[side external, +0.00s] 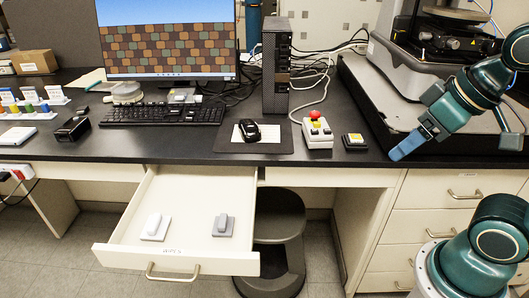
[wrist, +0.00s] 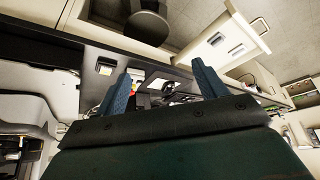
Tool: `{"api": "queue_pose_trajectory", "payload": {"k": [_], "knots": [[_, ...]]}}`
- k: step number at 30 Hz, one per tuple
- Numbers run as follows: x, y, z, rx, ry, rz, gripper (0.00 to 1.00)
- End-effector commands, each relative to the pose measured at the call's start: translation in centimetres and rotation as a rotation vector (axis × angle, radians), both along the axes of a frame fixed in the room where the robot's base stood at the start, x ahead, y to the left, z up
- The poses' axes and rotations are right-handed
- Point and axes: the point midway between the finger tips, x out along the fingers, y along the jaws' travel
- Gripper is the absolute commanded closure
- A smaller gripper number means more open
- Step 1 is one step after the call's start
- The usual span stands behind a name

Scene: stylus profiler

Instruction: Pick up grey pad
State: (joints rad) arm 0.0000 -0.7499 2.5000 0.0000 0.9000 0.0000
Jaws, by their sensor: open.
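The grey pad (side external: 223,226) lies in the right part of the open drawer (side external: 190,190), with a raised grey grip on top. A similar white pad (side external: 155,228) lies to its left in the drawer. In the wrist view both are small; the grey pad (wrist: 216,39) appears to be the left one. My gripper (side external: 407,146) is open and empty above the right side of the desk, up and to the right of the drawer and well apart from the pad. Its two blue fingers stand spread in the wrist view (wrist: 162,78).
The black desk (side external: 200,145) carries a keyboard (side external: 165,113), a mouse (side external: 249,130), a control box with a red button (side external: 317,132) and a small black box (side external: 354,142). The profiler (side external: 385,65) stands at the right. A stool (side external: 280,225) is beside the drawer.

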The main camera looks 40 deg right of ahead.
Motion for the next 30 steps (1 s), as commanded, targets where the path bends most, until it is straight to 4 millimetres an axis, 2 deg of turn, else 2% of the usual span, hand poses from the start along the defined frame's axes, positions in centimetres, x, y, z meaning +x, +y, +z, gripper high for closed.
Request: {"api": "queue_pose_trajectory", "payload": {"k": [5,11,21,30], "knots": [[0.4,0.1,0.2,0.006,0.005,-0.006,0.29],[2.1,0.6,0.8,0.035,0.035,-0.039,0.29],[8.1,2.8,2.0,0.115,0.13,-0.161,0.29],[14.0,5.8,1.3,0.169,0.219,-0.285,0.29]]}}
